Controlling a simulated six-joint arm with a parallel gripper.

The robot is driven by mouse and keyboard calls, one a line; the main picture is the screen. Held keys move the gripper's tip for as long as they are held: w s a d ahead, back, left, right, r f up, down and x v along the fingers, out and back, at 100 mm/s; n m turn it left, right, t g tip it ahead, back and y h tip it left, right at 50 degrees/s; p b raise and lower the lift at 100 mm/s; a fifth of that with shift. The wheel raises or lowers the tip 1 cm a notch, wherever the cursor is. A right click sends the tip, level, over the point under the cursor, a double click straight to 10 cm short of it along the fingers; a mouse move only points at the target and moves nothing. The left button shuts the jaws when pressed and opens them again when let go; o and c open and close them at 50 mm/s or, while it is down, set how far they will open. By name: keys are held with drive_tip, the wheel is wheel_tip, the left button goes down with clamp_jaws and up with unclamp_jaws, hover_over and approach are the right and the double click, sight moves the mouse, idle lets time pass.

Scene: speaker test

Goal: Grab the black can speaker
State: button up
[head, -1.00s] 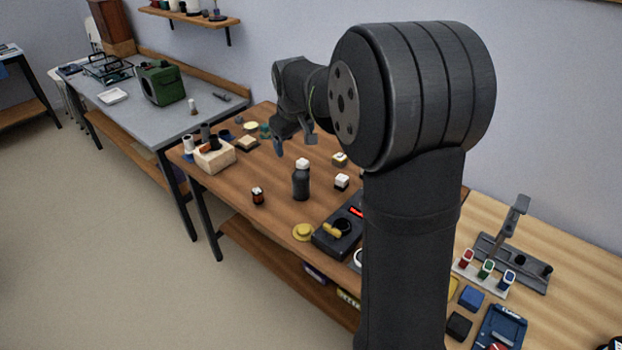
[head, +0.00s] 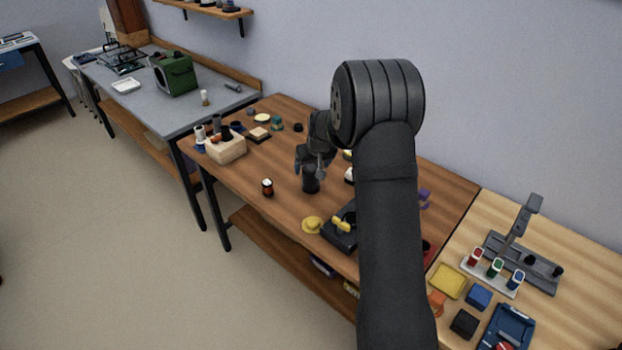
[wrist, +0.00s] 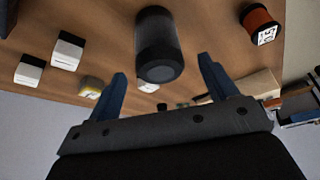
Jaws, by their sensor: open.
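The black can speaker (head: 311,183) stands upright on the brown wooden table, a dark cylinder partly hidden by my gripper in the head view. In the wrist view the speaker (wrist: 158,42) shows a grey-black body and a dark round end, lined up with the gap between the fingers. My gripper (head: 310,170) is open, with its blue fingers close to the top of the speaker. In the wrist view my gripper (wrist: 162,70) has one finger to each side of the gap and holds nothing. I cannot tell whether a finger touches the speaker.
A small dark and orange spool-like item (head: 267,187) stands left of the speaker. A yellow hat-shaped item (head: 312,225) and a black device (head: 340,236) lie in front.

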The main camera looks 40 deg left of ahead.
drive_tip(key=shift+x, duration=2.85)
drive_tip(key=shift+s+d, duration=0.1)
drive_tip(key=shift+d, duration=0.05)
drive_tip(key=c, duration=1.3)
drive_tip(key=shift+o, duration=0.3)
